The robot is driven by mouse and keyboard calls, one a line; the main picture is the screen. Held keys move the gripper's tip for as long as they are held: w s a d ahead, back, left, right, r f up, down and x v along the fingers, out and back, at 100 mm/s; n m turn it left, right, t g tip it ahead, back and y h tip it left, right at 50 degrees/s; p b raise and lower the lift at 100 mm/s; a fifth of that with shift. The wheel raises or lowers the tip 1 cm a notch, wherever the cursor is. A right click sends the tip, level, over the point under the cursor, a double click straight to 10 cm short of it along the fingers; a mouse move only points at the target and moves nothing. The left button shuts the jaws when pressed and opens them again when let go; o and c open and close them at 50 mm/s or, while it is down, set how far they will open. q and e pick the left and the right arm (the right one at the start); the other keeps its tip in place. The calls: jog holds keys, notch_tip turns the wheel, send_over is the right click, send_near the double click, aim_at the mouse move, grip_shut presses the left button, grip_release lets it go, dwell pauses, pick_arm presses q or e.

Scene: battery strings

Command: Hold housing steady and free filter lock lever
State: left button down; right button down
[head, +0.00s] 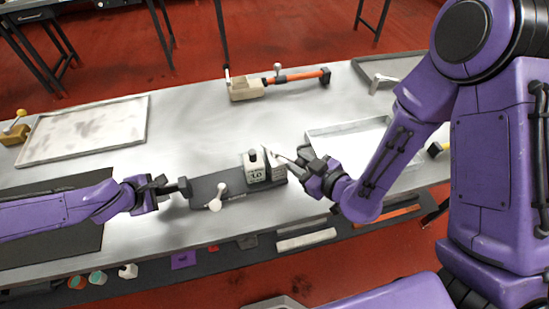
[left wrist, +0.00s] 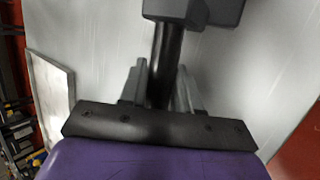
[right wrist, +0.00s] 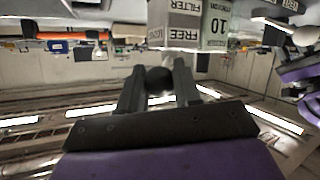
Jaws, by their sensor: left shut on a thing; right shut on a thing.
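The housing (head: 240,188) is a long dark grey block on the table, with a pale labelled box (head: 256,169) on its right part. In the right wrist view the box (right wrist: 182,24) reads "FREE", "FILTER" and "10". My left gripper (head: 167,187) is shut on a dark round bar (left wrist: 165,62) at the housing's left end; the bar leads to a dark block in the left wrist view. My right gripper (head: 304,164) is beside the box's right side, shut on the dark round knob (right wrist: 159,80) of the filter lock lever (head: 284,159). The lever's base is partly hidden.
A white-handled lever (head: 216,199) stands on the housing's front. A shallow tray (head: 345,128) lies behind my right gripper, and a larger tray (head: 85,130) at the back left. An orange-handled tool (head: 297,76) is at the back. Small parts line the front shelf. Table left of the housing is partly clear.

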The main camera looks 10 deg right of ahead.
jog(key=shift+s+a+f+h, duration=0.1)
jog(key=shift+s+a+h, duration=0.05)
jog(key=shift+h, duration=0.15)
jog(key=c, duration=0.8)
grip_release()
